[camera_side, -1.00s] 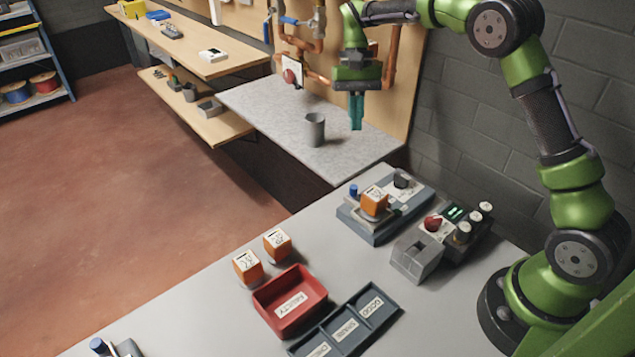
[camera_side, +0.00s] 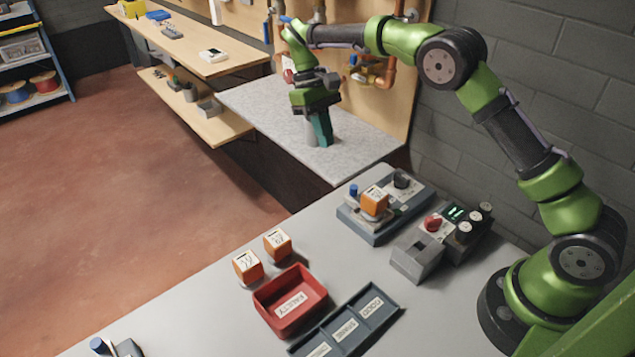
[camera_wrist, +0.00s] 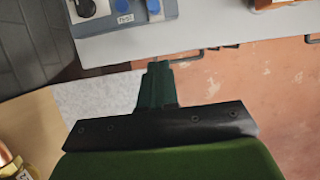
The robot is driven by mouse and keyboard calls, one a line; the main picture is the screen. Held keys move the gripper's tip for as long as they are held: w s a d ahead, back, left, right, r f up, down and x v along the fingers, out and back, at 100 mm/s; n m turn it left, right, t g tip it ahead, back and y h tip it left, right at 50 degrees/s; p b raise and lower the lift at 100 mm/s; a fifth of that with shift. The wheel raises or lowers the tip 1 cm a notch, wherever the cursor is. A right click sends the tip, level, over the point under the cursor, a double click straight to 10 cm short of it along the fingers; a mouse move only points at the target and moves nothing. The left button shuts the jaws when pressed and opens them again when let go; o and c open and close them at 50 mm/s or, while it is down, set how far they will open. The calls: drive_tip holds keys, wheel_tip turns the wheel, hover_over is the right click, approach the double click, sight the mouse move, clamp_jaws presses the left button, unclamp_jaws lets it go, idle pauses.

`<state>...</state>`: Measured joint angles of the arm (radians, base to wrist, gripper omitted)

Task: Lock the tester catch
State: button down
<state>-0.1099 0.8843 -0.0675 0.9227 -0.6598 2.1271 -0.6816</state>
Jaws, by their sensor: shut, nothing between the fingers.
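The tester (camera_side: 372,234) is a grey-blue box at the far end of the grey table in the side view. An orange cube (camera_side: 374,201) sits on it, between a blue-topped post (camera_side: 353,190) and a black knob (camera_side: 402,180). I cannot tell which part is the catch or whether it is locked. My gripper (camera_side: 325,142) is shut and empty over the speckled worktop, beyond and left of the tester. In the wrist view its shut fingers (camera_wrist: 157,70) point toward a grey device with a black knob (camera_wrist: 86,8) and blue parts, cut off by the top edge.
A red tray (camera_side: 285,318), a dark divided tray (camera_side: 370,322), two orange cubes and a grey block (camera_side: 415,262) occupy the near table. Copper pipes line the back wall.

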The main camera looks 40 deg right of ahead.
sight(355, 187)
drive_tip(key=s+f, duration=0.5)
drive_tip(key=s, duration=0.1)
drive_tip(key=shift+s+f, duration=0.15)
drive_tip(key=shift+f, duration=0.25)
drive_tip(key=shift+s, duration=1.3)
drive_tip(key=shift+f, duration=0.1)
